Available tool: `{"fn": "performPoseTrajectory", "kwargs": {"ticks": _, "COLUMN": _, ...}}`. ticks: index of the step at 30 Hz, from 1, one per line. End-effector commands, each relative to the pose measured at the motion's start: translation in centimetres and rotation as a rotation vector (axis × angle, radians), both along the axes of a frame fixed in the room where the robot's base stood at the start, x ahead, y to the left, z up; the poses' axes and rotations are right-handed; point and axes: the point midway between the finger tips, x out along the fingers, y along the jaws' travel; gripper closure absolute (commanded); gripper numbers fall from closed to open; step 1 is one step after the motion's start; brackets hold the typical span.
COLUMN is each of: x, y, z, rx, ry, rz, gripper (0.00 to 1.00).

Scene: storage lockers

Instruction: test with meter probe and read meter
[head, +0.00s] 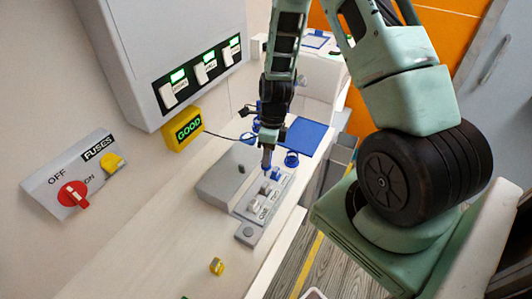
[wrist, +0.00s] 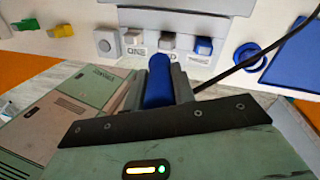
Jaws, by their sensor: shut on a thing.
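My gripper (head: 267,163) is shut on the blue meter probe (wrist: 158,82), with the probe's blue body between the fingers in the wrist view. The probe is over the label edge of the grey fuse block (head: 222,181). Whether its tip touches anything is hidden. The block holds a white fuse (wrist: 137,38), a grey fuse (wrist: 168,41) and a blue fuse (wrist: 203,46) in a row. The yellow meter (head: 183,130) is on the wall at left, and its display reads GOOD in green. A dark cable runs from the meter toward the gripper.
A wall box (head: 165,55) has several lit green indicators. A blue pad (head: 305,136) and a blue ring (head: 291,158) lie beyond the block. A yellow fuse (head: 216,266) stands on the counter.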

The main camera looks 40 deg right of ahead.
Motion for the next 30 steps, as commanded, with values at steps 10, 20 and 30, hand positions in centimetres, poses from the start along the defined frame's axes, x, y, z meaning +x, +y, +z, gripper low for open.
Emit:
{"fn": "performPoseTrajectory", "kwargs": {"ticks": 10, "x": 0.0, "y": 0.0, "z": 0.0, "rx": 0.002, "ry": -0.003, "rz": 0.000, "gripper": 0.97}}
{"fn": "performPoseTrajectory", "kwargs": {"ticks": 20, "x": 0.0, "y": 0.0, "z": -1.3, "rx": 0.002, "ry": -0.003, "rz": 0.000, "gripper": 0.97}}
{"fn": "performPoseTrajectory", "kwargs": {"ticks": 30, "x": 0.0, "y": 0.0, "z": -4.1, "rx": 0.002, "ry": -0.003, "rz": 0.000, "gripper": 0.97}}
